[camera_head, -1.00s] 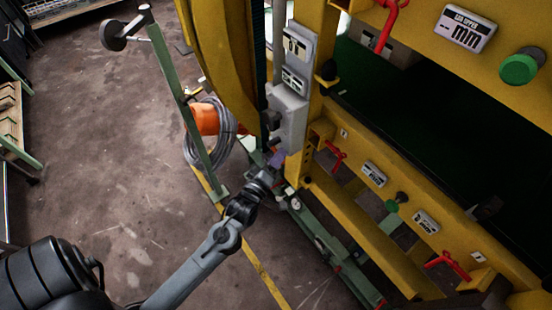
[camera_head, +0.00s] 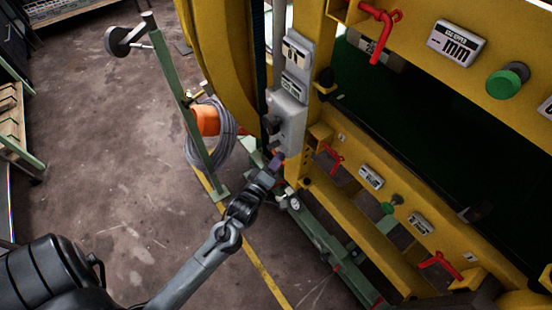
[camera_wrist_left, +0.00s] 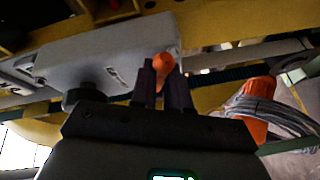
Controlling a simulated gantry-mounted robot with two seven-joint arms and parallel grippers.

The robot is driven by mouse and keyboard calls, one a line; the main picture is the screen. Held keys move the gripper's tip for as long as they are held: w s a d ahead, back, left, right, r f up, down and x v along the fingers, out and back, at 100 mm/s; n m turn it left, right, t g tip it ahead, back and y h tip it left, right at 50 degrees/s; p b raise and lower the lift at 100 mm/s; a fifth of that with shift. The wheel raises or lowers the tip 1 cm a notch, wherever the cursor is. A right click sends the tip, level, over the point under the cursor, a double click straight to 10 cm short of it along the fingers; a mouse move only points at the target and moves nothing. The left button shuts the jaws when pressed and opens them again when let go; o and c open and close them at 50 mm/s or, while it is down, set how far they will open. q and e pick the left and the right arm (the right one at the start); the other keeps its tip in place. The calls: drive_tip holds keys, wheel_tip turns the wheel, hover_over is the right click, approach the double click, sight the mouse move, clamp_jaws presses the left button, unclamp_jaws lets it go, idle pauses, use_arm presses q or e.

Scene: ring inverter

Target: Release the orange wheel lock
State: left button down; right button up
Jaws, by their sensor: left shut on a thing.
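The orange wheel lock (camera_wrist_left: 163,64) is a small rounded orange knob beside the grey control box (camera_wrist_left: 105,52) in the left wrist view. My left gripper (camera_wrist_left: 163,84) has its two dark fingers on either side of the knob and is shut on it. In the head view my left gripper (camera_head: 276,161) is at the lower end of the grey box (camera_head: 288,118) on the yellow machine, and the lock is mostly hidden there by the fingers. My right gripper is in neither view.
The yellow machine frame (camera_head: 355,215) with red handles and green knobs fills the right. A green post (camera_head: 172,80) with an orange part (camera_head: 205,121) and a coiled grey cable (camera_head: 226,140) stands left of the gripper. Open floor (camera_head: 110,190) lies to the left.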

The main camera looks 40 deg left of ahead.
use_arm(q)
drive_tip(key=c, duration=1.1)
unclamp_jaws()
drive_tip(key=p+v, duration=0.1)
drive_tip(key=v, duration=0.9)
drive_tip(key=shift+s+d, duration=0.15)
drive_tip(key=shift+s, duration=0.25)
drive_tip(key=shift+r, duration=0.1)
